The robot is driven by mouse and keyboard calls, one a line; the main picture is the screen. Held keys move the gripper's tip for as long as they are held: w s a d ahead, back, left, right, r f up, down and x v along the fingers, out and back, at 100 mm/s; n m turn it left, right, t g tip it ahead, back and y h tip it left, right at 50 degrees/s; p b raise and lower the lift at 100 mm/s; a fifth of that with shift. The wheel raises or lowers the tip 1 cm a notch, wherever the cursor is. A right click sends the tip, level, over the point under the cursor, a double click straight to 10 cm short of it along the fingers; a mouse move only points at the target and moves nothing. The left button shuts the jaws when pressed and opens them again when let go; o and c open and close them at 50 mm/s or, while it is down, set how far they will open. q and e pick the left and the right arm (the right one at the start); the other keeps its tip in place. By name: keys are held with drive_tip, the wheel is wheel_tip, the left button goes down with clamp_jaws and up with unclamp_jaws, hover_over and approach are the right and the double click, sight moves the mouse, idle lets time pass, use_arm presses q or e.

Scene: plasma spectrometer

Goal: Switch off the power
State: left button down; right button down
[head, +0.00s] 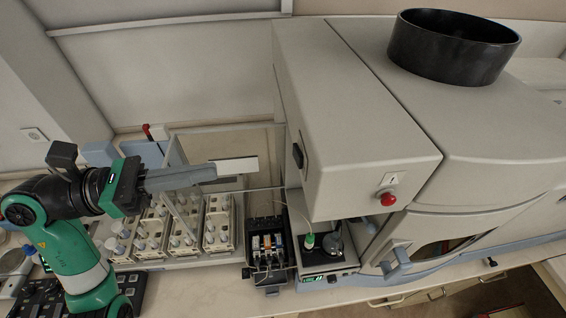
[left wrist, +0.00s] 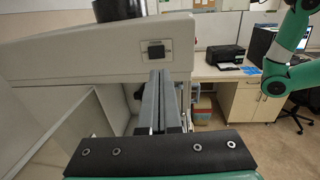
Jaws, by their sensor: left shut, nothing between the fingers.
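The spectrometer (head: 355,110) is a large beige machine filling the middle and right of the head view. A black rocker switch (head: 298,155) sits on its left side panel; it also shows in the left wrist view (left wrist: 156,52). Whether it is on or off is too small to tell. My left gripper (head: 214,173) is shut and empty, its grey fingers pointing right toward that panel, apart from the switch. In the left wrist view its fingertips (left wrist: 161,75) appear just below the switch. My right gripper is not in view.
A red button (head: 387,199) is on the machine's front. Below my left gripper stands a clear-walled sampler with racks of vials (head: 218,225). A pump unit (head: 267,246) and a small device (head: 322,277) stand right of it. A black round duct (head: 452,50) tops the machine.

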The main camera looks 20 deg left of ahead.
sight(294, 152)
use_arm(q)
drive_tip(key=shift+s+a+f+n+t+y, duration=0.15)
drive_tip(key=shift+a+t, duration=0.05)
drive_tip(key=shift+a, duration=0.35)
drive_tip(key=shift+s+a+f+n+t+y, duration=0.1)
drive_tip(key=shift+a+f+n+t+y, duration=0.1)
drive_tip(key=shift+a, duration=0.3)
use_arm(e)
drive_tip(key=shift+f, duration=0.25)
